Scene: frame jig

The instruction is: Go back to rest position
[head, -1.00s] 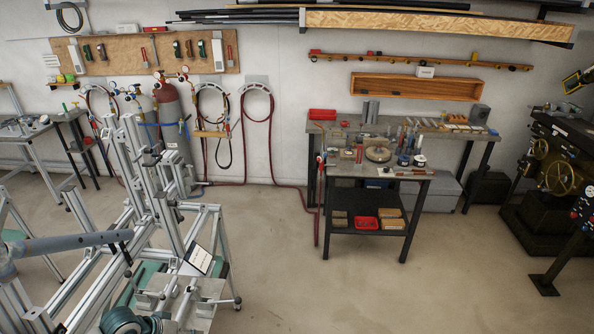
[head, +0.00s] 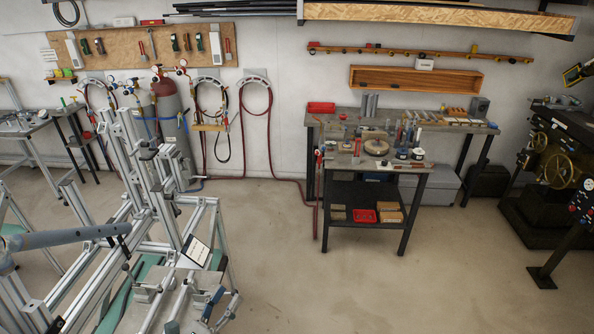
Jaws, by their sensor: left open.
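The aluminium-profile jig (head: 128,160) stands upright at the left, with a grey tube (head: 65,237) reaching in from the left edge. My right gripper is out of view.
A small tilted card (head: 197,251) is on the jig. A black-framed workbench (head: 445,128) with tools and a lower cart (head: 415,172) stand centre right. A machine with handwheels (head: 560,172) is at the right. The floor (head: 300,265) between is clear.

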